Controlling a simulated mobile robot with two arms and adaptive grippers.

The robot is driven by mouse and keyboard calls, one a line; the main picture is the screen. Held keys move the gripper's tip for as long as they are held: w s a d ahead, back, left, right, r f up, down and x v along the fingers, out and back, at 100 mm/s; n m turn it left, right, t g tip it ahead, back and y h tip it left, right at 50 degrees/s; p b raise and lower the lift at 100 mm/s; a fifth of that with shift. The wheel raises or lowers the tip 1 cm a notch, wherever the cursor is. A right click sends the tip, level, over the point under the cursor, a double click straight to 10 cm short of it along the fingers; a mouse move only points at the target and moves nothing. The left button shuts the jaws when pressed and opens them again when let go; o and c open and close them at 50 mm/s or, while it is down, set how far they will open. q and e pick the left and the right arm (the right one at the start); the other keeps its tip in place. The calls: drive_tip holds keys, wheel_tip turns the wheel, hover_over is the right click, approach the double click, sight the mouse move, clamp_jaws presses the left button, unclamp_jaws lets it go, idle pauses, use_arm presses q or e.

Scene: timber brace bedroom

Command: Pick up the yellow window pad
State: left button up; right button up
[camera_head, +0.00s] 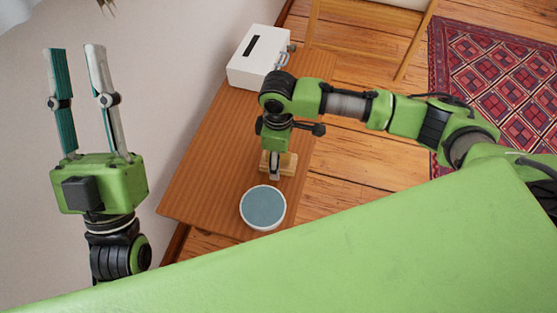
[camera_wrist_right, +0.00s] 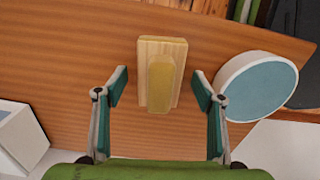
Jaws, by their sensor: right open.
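The yellow window pad (camera_wrist_right: 160,76) lies on the wooden table (camera_wrist_right: 60,70). It is a pale wood block with a yellow raised part, between and just beyond my right fingertips in the right wrist view. In the head view the pad (camera_head: 288,164) shows partly behind my right gripper (camera_head: 275,172), which points down over it. My right gripper also shows in the right wrist view (camera_wrist_right: 160,88), open, with a finger to each side of the pad and gaps between. My left gripper (camera_head: 75,52) is raised at the left, open and empty, away from the table.
A round white container with a blue-grey top (camera_head: 263,207) stands close to the pad. A white box with a dark slot (camera_head: 259,57) stands at the table's far end. A patterned red rug (camera_head: 500,85) lies on the floor at right. A pale wall borders the table's left.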

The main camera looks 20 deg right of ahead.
drive_tip(key=c, duration=1.2)
drive_tip(key=shift+c, duration=0.2)
